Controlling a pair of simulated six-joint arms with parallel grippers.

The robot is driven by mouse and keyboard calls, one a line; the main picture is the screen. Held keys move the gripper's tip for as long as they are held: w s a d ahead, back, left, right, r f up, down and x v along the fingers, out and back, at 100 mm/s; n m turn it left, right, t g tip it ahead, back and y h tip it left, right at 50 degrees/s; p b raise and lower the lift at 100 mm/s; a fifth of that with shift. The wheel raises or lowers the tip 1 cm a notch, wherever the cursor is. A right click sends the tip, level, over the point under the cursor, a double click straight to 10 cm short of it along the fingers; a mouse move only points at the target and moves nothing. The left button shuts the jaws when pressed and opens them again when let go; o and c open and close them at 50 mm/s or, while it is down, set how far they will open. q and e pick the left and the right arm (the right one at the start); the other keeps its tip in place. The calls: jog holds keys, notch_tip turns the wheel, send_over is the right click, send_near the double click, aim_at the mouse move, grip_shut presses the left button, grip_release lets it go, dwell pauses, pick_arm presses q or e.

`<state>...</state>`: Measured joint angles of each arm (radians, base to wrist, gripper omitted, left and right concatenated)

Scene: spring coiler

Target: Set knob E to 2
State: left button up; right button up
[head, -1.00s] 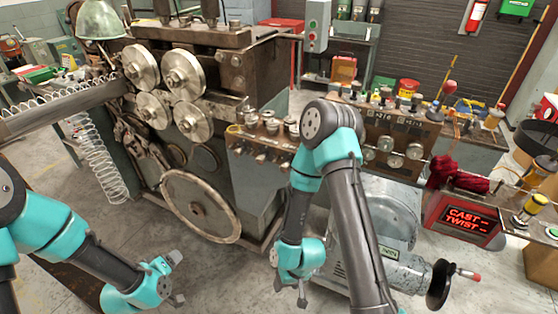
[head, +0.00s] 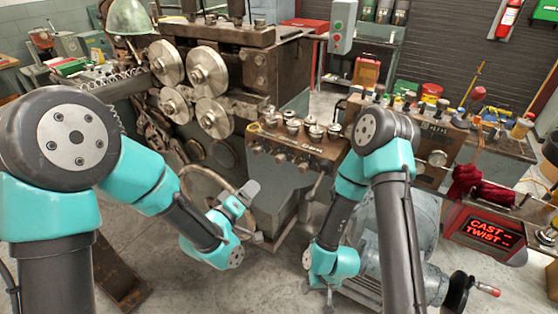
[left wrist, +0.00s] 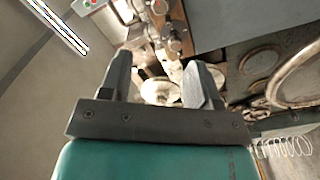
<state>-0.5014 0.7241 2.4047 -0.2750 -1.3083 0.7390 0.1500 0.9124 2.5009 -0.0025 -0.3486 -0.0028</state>
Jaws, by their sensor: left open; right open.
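A control box (head: 318,152) with several metal knobs (head: 292,127) on its top and front stands in the middle of the head view. A second panel (head: 425,141) behind my right arm carries a round dial or knob (head: 437,158). I cannot read which knob is E or its setting. My left gripper (head: 253,212) is open and empty, in front of and below the control box, apart from it. In the left wrist view its two fingers (left wrist: 158,82) stand apart, with blurred machine parts beyond them. My right gripper (head: 328,292) is open and empty, low, pointing down.
The coiling machine with its round rollers (head: 208,70) stands behind my left arm. A grey motor housing (head: 405,225) with a handwheel (head: 459,293) is at the right, near a red-lit display (head: 487,231).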

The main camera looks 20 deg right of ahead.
aim_at(277, 161)
pick_arm(q)
jog(key=x, duration=1.6)
jog(key=shift+w+d, duration=0.25)
jog(key=shift+d, duration=0.05)
jog(key=shift+c, duration=0.4)
jog(key=c, duration=0.8)
jog(key=shift+c, duration=0.2)
